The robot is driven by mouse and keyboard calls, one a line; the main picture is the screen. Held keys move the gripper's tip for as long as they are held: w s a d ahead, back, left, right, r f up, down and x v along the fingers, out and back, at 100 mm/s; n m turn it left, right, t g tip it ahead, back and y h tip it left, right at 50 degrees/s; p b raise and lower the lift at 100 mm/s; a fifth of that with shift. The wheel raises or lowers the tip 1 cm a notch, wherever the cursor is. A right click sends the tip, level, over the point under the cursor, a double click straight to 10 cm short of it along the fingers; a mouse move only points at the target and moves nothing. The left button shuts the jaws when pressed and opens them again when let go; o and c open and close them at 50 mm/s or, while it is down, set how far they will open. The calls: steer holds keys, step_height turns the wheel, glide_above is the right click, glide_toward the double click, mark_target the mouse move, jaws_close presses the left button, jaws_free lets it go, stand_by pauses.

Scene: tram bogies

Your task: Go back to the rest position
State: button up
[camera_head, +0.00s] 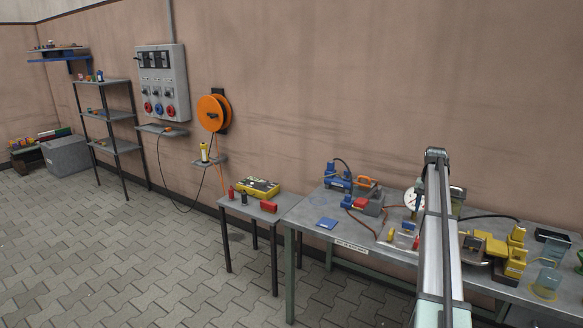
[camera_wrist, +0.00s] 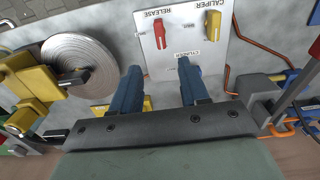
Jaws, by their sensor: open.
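My gripper (camera_wrist: 158,72) shows in the wrist view as two blue fingers standing apart with nothing held between them. It is above the grey bench, close to a white panel (camera_wrist: 187,50) marked RELEASE, CALIPER and CYLINDER. The panel carries a red lever (camera_wrist: 160,30) and a yellow lever (camera_wrist: 213,28), both clear of the fingers. In the head view my arm reaches over the workbench (camera_head: 330,218), and I cannot make out the fingers there.
A round metal disc (camera_wrist: 78,62) and a yellow block (camera_wrist: 38,84) lie left of the fingers. Yellow parts (camera_head: 490,245), a clear beaker (camera_head: 547,283) and blue equipment (camera_head: 338,180) crowd the bench. A small side table (camera_head: 262,212) stands left. The floor at left is free.

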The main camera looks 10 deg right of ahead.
steer(key=s+a+f+n, duration=0.1)
steer(key=s+a+f, duration=0.7)
steer(key=f, duration=0.4)
steer(key=s+a+f+n, duration=0.1)
steer(key=s+a+f, duration=0.5)
steer(key=a+f, duration=0.5)
steer(key=s+a+f+n, duration=0.2)
steer(key=s+a+f, duration=0.55)
steer(key=f, duration=0.55)
steer(key=s+a+f+n+g, duration=0.1)
steer(key=s+a+f+g, duration=0.1)
steer(key=s+a+f, duration=0.4)
steer(key=s+a+f+n+g, duration=0.2)
steer(key=s+a+f, duration=0.4)
steer(key=s+a, duration=0.6)
steer(key=s+a+f+n+g, duration=0.1)
steer(key=s+a+f, duration=0.5)
steer(key=s, duration=1)
steer(key=a+g, duration=0.1)
steer(key=a, duration=0.2)
steer(key=shift+s+n+g, duration=0.4)
